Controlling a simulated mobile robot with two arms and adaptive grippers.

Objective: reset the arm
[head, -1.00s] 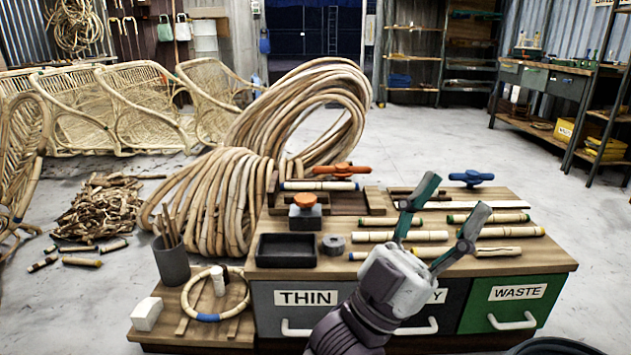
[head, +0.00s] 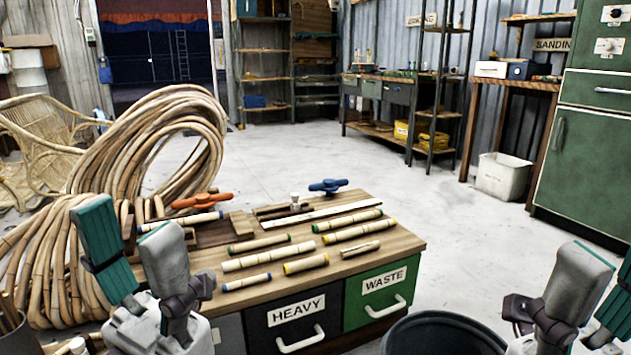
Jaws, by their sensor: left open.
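My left gripper (head: 129,226) is at the lower left of the head view, in front of the left end of the bench. Its two fingers point up and stand apart, with nothing between them. It hides part of the bench's left side. My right gripper (head: 606,262) is at the lower right corner, partly cut off by the picture edge. Its fingers also point up with a gap between them, and I see nothing held there.
The wooden bench top (head: 397,242) holds several rattan pieces (head: 254,263), an orange-handled tool (head: 196,201) and a blue-handled tool (head: 327,186). A dark round bin (head: 440,325) stands before the WASTE drawer (head: 383,289). Coiled rattan (head: 150,150) is at left. The floor beyond is clear.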

